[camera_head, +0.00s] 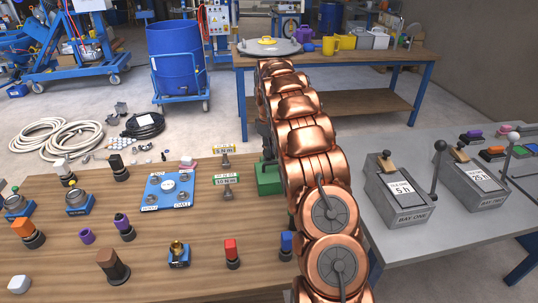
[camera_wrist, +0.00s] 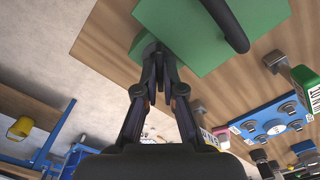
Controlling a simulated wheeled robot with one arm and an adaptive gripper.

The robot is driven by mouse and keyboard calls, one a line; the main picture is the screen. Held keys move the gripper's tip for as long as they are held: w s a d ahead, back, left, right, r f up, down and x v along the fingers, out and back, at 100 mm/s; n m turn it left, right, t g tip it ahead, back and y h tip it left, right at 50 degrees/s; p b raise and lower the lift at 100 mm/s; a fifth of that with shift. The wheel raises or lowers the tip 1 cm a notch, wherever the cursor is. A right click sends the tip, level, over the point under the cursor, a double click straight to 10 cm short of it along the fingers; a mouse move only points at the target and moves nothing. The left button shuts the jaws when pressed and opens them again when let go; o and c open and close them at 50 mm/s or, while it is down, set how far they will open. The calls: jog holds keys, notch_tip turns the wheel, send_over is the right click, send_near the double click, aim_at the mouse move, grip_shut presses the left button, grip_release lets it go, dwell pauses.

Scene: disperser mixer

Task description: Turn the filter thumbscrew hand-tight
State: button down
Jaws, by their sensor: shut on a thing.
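A green box (camera_wrist: 200,30) with a dark curved handle (camera_wrist: 228,22) fills the upper part of the wrist view. A green rounded piece (camera_wrist: 143,46) sticks out at its left side and looks like the filter thumbscrew. My gripper (camera_wrist: 160,78) has its two dark fingers closed together right at this piece, and the fingertips partly cover it. How far the screw is turned cannot be told. In the head view the green box (camera_head: 268,181) shows at the table's right part, mostly behind my copper arm, which hides the thumbscrew and the fingertips.
Several small coloured parts stand on the wooden table (camera_head: 195,277). A grey table (camera_head: 420,252) with two timer boxes (camera_head: 400,190) is to the right.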

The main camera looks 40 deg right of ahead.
jog(key=m+b, duration=0.1)
jog(key=m, duration=0.3)
jog(key=shift+f+m+b, duration=0.15)
jog(key=shift+m+b, duration=0.15)
jog(key=shift+b, duration=0.05)
jog(key=m+b, duration=0.1)
jog(key=m, duration=0.3)
jog(key=shift+s+m, duration=0.1)
jog(key=shift+m, duration=0.2)
jog(key=c, duration=1.3)
grip_release()
notch_tip(320, 180, up, 7)
jog(key=shift+f, duration=0.1)
jog(key=shift+r, duration=0.5)
